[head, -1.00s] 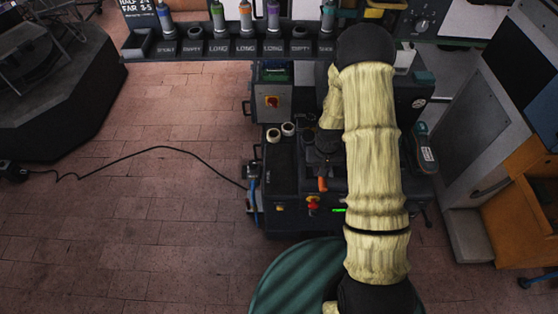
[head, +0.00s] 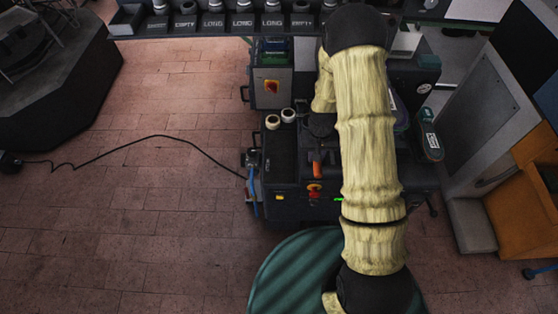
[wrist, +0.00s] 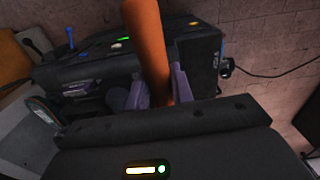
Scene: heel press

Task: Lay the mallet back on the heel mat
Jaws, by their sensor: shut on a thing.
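In the wrist view, my gripper (wrist: 160,82) is shut on the orange handle of the mallet (wrist: 152,40). The handle runs up out of the top of that picture. The mallet's head is not clearly visible. In the head view, a short orange piece, seemingly the same handle (head: 317,170), shows beside my arm, over the front of the dark machine (head: 282,180). My gripper is mostly hidden there by my arm. I cannot make out the heel mat for certain in either view.
Two pale rolls (head: 272,122) stand on the machine's left part. A red knob (head: 314,188) and an orange one sit on its front. A shoe-like item (head: 431,141) is at its right side. A black cable (head: 140,150) crosses the open brick floor at left.

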